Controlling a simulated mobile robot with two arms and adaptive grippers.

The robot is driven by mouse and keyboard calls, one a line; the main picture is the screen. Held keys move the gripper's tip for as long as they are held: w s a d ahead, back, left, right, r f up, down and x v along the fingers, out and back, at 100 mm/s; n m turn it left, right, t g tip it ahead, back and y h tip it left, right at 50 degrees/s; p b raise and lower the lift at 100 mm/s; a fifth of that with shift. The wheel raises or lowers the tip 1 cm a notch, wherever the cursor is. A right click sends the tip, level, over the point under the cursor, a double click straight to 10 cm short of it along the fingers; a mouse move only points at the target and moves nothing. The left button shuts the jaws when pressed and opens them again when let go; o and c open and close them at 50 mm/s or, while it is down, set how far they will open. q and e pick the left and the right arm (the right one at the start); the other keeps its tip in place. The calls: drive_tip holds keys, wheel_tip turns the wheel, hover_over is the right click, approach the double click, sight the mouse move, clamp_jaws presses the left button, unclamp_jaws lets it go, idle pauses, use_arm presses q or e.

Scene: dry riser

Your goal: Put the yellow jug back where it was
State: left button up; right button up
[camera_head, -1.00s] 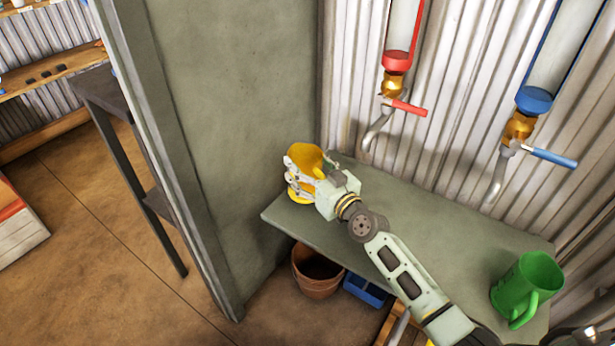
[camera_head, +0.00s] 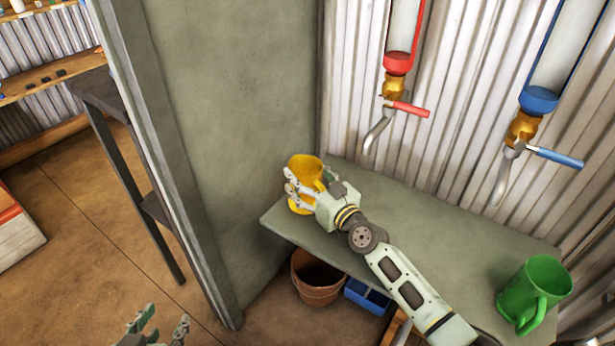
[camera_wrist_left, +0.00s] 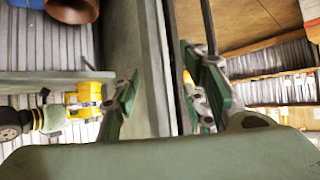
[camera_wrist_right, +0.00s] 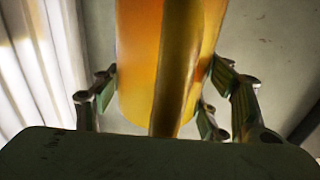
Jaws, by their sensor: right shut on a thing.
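The yellow jug (camera_head: 306,170) is at the left end of the green-grey shelf (camera_head: 420,215), beside the grey panel, and looks upright. My right gripper (camera_head: 304,188) is shut on it from the right. In the right wrist view the jug's body and handle (camera_wrist_right: 175,65) fill the middle, with fingers on both sides. I cannot tell whether its base touches the shelf. My left gripper (camera_head: 166,320) is empty and open low at the left, away from the shelf; its spread fingers show in the left wrist view (camera_wrist_left: 160,75).
A green jug (camera_head: 533,292) stands at the shelf's right end. A red-handled tap (camera_head: 407,107) and a blue-handled tap (camera_head: 552,156) hang on the corrugated wall. Below the shelf are a terracotta pot (camera_head: 317,285) and a blue crate (camera_head: 366,296). The grey panel (camera_head: 240,130) borders the shelf's left.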

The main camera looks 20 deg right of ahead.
drive_tip(key=o, duration=2)
